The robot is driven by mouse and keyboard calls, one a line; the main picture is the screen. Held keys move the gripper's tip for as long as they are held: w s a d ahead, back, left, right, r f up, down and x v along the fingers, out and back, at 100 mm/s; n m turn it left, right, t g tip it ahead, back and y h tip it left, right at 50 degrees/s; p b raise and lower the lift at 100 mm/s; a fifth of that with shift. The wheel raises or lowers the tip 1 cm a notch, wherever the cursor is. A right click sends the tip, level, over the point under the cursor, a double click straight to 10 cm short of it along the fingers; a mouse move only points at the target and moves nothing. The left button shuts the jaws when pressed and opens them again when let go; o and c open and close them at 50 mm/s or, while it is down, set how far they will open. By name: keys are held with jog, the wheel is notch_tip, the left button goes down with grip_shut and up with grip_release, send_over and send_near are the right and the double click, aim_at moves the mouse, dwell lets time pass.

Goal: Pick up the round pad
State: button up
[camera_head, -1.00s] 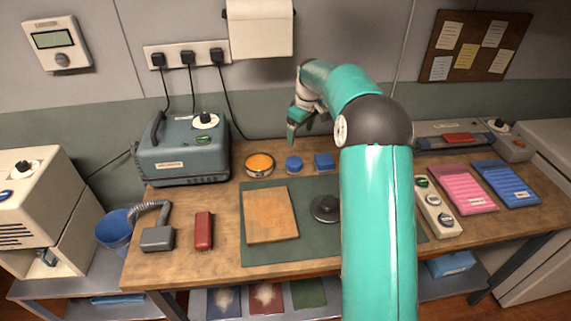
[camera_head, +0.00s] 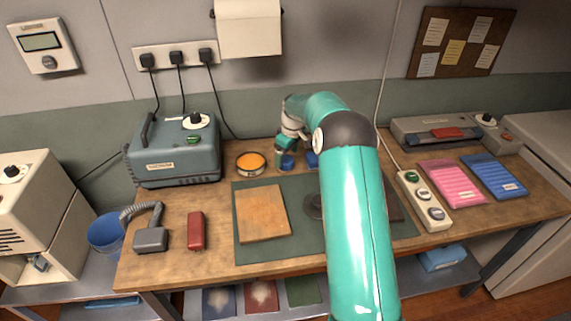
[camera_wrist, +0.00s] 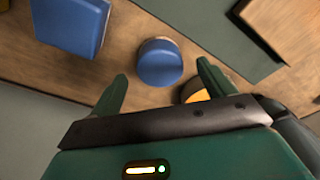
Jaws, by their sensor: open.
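The round pad (camera_head: 288,163) is a short blue cylinder on the back part of the workbench, partly hidden by my gripper in the head view. In the wrist view the round pad (camera_wrist: 160,62) shows whole, just beyond and between my two fingertips. My gripper (camera_wrist: 163,72) is open and empty, its green fingers spread wider than the pad. In the head view my gripper (camera_head: 281,158) is low at the pad; I cannot tell whether it touches.
A blue square block (camera_wrist: 72,22) stands close beside the pad. An orange-topped round tin (camera_head: 251,163) sits on its other side. A green mat (camera_head: 305,235) with a wooden board (camera_head: 262,212) lies in front. A grey-green machine (camera_head: 175,152) stands at the left.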

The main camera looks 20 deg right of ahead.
aim_at(286, 159)
jog(key=shift+w+a+f, duration=0.1)
jog(key=shift+w+f, duration=0.05)
jog(key=shift+f, duration=0.7)
jog(key=shift+w+a+f, duration=0.1)
jog(key=shift+w+f, duration=0.05)
jog(key=shift+f, duration=0.7)
jog(key=c, duration=1.2)
jog(key=shift+o, duration=0.2)
jog(key=shift+r, duration=0.1)
jog(key=shift+r, duration=0.45)
notch_tip(286, 159, up, 2)
jog(key=shift+r, duration=0.25)
jog(key=s+a+r, duration=0.2)
jog(key=s+r, duration=0.7)
jog(key=s, duration=0.4)
jog(key=shift+s+a+r, duration=0.2)
jog(key=shift+s+a, duration=0.15)
jog(key=shift+s, duration=0.05)
